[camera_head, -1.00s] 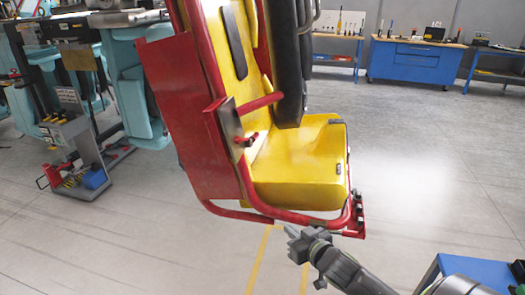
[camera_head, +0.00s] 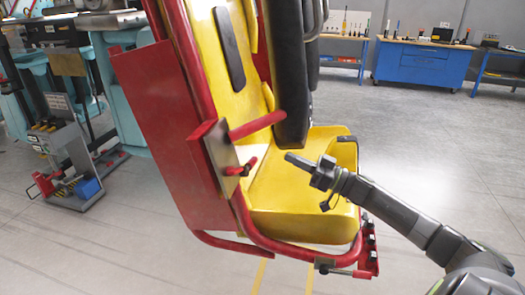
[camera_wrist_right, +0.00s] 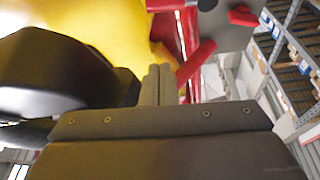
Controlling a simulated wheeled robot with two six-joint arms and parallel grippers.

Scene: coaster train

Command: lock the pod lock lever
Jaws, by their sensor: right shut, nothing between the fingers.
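The pod is a yellow seat (camera_head: 285,190) in a red frame, tilted in the head view. On its side is a grey metal plate (camera_head: 221,158). A long red bar (camera_head: 258,124) and a shorter red handle (camera_head: 240,169) stick out by this plate; I cannot tell which is the lock lever. My right gripper (camera_head: 290,157) is shut and empty in front of the seat, to the right of the handle and apart from it. In the right wrist view its closed fingers (camera_wrist_right: 157,86) point toward a red rod (camera_wrist_right: 196,63) beside a grey plate (camera_wrist_right: 228,32). My left gripper is out of view.
A black padded restraint (camera_head: 292,80) hangs over the seat, close above my right gripper; it fills the left of the wrist view (camera_wrist_right: 55,75). A tool cart (camera_head: 66,150) stands at left. Blue workbenches (camera_head: 420,65) stand far back. Floor at right is open.

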